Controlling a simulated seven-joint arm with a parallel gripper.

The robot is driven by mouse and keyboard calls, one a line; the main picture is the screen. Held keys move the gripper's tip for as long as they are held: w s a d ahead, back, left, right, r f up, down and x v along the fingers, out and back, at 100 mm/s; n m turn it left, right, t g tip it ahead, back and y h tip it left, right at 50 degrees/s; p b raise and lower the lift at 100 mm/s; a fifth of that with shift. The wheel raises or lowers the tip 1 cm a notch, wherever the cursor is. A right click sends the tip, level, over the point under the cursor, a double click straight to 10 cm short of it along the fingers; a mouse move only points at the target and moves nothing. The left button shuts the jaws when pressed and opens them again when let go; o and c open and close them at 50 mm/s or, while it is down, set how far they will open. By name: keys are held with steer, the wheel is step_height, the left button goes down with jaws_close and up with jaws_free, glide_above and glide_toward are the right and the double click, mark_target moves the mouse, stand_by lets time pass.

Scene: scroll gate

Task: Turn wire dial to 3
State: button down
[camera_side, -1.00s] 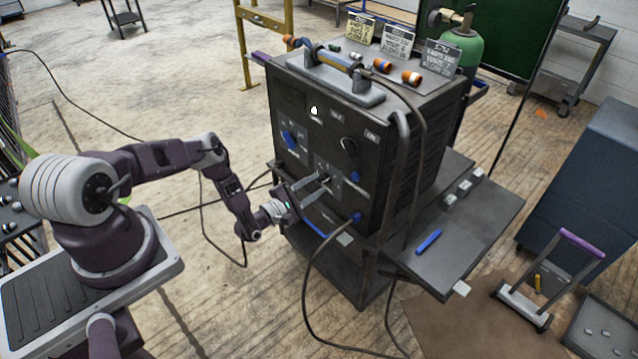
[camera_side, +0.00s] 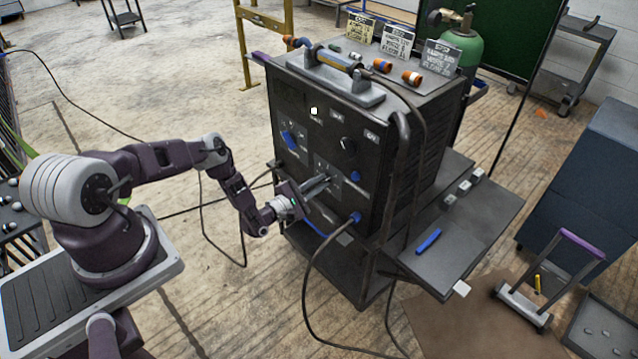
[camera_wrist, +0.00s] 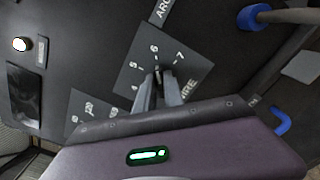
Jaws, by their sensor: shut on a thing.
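The wire dial is a small dark knob (camera_wrist: 157,71) on a grey plate (camera_wrist: 131,72) on the front of the black machine (camera_side: 365,165). In the wrist view, numbers 4, 5, 6 and 7 show around the knob, and part of the word "WIRE" shows beside it. The other numbers and the knob's pointer are hidden or too small to read. My gripper (camera_wrist: 158,80) is shut on the knob, with one finger on each side. In the side view my gripper (camera_side: 328,179) reaches the lower front panel from the left and covers the knob.
A blue knob (camera_side: 290,140) sits up and left of the dial, and a black knob (camera_side: 348,145) up and right. A blue cable plug (camera_side: 355,217) with a hanging cable is low on the right of the panel. Open floor lies left of the machine.

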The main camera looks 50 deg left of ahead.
steer(key=shift+a+f+n, duration=0.1)
steer(key=shift+a+n, duration=0.05)
steer(key=shift+n, duration=4.7)
steer(key=shift+a+f+n, duration=0.1)
steer(key=shift+n, duration=4.8)
steer(key=shift+a+n, duration=0.15)
steer(key=shift+n, duration=5)
steer(key=c, duration=1.5)
jaws_free()
steer(key=shift+o, duration=0.2)
steer(key=shift+s, duration=0.15)
